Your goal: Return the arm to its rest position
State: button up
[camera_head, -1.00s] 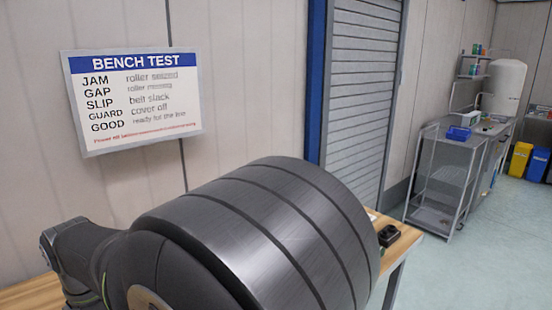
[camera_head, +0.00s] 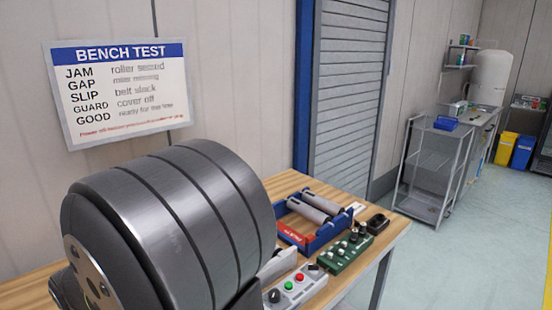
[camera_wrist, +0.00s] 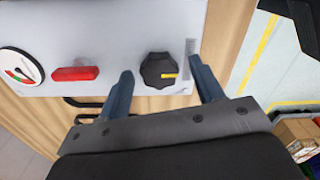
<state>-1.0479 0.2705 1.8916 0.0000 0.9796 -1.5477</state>
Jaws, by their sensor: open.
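My gripper (camera_wrist: 162,80) shows in the wrist view with its two dark blue-grey fingers spread apart and nothing between them held. In the head view my large grey arm link fills the lower left, and my gripper is not visible there.
On the wooden bench (camera_head: 287,182) are a blue-and-red tray (camera_head: 291,238) with grey rollers (camera_head: 315,208), a green board (camera_head: 342,255) and a button box (camera_head: 293,287). Open floor (camera_head: 450,260) lies right.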

notch_tip(320, 180, up, 17)
notch_tip(320, 180, down, 18)
jog(key=shift+r, duration=0.25)
jog(key=shift+r+m, duration=0.2)
jog(key=shift+m, duration=0.3)
jog(key=m, duration=1)
jog(key=shift+m, duration=2.6)
